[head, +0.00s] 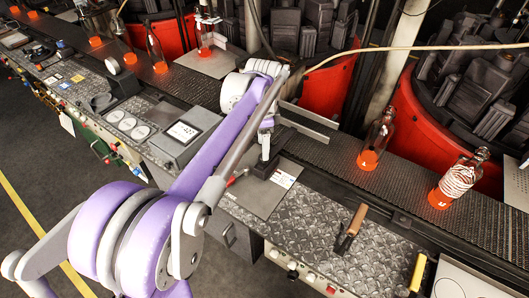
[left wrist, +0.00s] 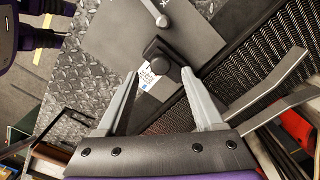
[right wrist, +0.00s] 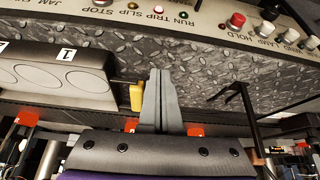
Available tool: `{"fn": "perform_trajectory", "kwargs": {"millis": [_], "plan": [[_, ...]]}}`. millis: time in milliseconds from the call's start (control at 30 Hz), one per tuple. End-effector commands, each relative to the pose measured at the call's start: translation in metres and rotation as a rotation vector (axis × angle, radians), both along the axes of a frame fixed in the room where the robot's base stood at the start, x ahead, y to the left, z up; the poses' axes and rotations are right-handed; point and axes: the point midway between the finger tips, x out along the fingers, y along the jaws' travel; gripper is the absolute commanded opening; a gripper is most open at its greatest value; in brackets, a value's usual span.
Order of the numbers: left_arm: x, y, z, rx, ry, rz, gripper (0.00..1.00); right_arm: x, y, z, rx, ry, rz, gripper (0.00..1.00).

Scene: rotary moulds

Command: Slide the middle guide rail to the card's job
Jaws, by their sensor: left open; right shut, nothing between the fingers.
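A grey metal guide rail (head: 308,124) reaches over the dark conveyor; a bent grey bar, likely part of it, shows in the left wrist view (left wrist: 268,88). A black block with a round knob (left wrist: 162,62) sits on a grey plate (left wrist: 120,25). A small white card (head: 284,179) lies beside the block; its print is too small to read. My left gripper (left wrist: 160,85) is open above the block, the knob appearing between its fingers; contact cannot be told. It also shows from the side in the head view (head: 266,132). My right gripper (right wrist: 160,85) is shut and empty.
Bottles with orange lower parts (head: 372,145) stand along the conveyor (head: 335,150). A red-tipped lever (head: 238,177) is on the plate's left. A wooden-handled tool (head: 352,226) and a yellow handle (head: 417,272) are on the tread-plate deck. A display box (head: 184,132) stands left.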

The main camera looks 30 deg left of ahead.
Motion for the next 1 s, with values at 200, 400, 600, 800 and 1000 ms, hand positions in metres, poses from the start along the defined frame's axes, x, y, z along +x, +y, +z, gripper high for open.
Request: {"fn": "perform_trajectory", "kwargs": {"millis": [200,400,600,800,1000], "plan": [[0.0,0.0,-0.031,0.0,0.0,-0.001,0.69,-0.001,0.0,-0.002,0.0,0.002,0.0,0.0],[0.0,0.0,-0.039,0.0,0.0,-0.001,0.69,-0.001,0.0,-0.003,0.0,0.002,0.0,0.0],[0.0,0.0,-0.039,0.0,0.0,-0.001,0.69,-0.001,0.0,-0.003,0.0,0.002,0.0,0.0],[0.0,0.0,-0.039,0.0,0.0,-0.001,0.35,-0.001,0.0,-0.003,0.0,0.002,0.0,0.0],[0.0,0.0,-0.038,0.0,0.0,-0.001,0.0,-0.001,0.0,-0.003,0.0,0.002,0.0,0.0]]}}
